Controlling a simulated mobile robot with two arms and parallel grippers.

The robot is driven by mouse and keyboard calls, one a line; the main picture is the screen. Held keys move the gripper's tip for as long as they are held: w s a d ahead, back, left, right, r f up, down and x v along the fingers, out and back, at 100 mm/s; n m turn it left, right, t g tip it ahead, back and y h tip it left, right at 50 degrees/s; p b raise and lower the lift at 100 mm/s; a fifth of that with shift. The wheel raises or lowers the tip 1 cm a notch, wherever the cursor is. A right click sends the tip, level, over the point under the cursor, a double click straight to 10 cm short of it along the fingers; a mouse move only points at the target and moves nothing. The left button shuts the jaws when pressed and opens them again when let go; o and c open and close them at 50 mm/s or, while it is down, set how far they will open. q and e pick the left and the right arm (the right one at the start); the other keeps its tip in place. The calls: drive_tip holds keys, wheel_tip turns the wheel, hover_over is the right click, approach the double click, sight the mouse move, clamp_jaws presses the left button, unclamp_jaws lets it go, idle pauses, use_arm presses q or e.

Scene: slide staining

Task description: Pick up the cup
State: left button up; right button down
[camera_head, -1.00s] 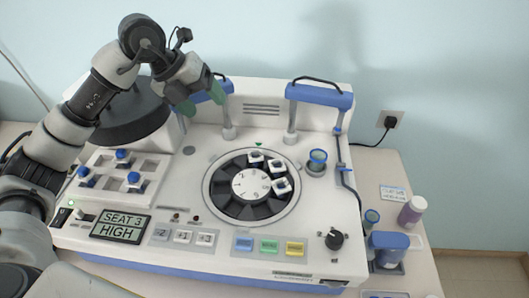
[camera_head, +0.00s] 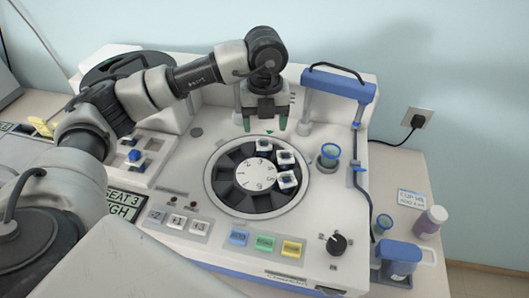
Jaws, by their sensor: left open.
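A small cup (camera_head: 330,155) with a blue rim and greenish inside stands upright in a holder on the white staining machine, right of the round dial. My right gripper is not in view.
A blue-topped frame (camera_head: 338,82) stands behind the cup. The dial (camera_head: 215,180) lies left of it. Buttons and a black knob (camera_head: 337,243) line the machine's front.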

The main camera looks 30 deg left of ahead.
sight(264, 138)
use_arm(q)
wheel_tip(264, 138, down, 5)
drive_tip(key=shift+a+f+b, duration=0.1)
drive_tip(key=shift+f+b, duration=0.1)
drive_tip(key=shift+b, duration=1.05)
drive_tip(key=shift+r, duration=0.1)
drive_tip(key=c, duration=1)
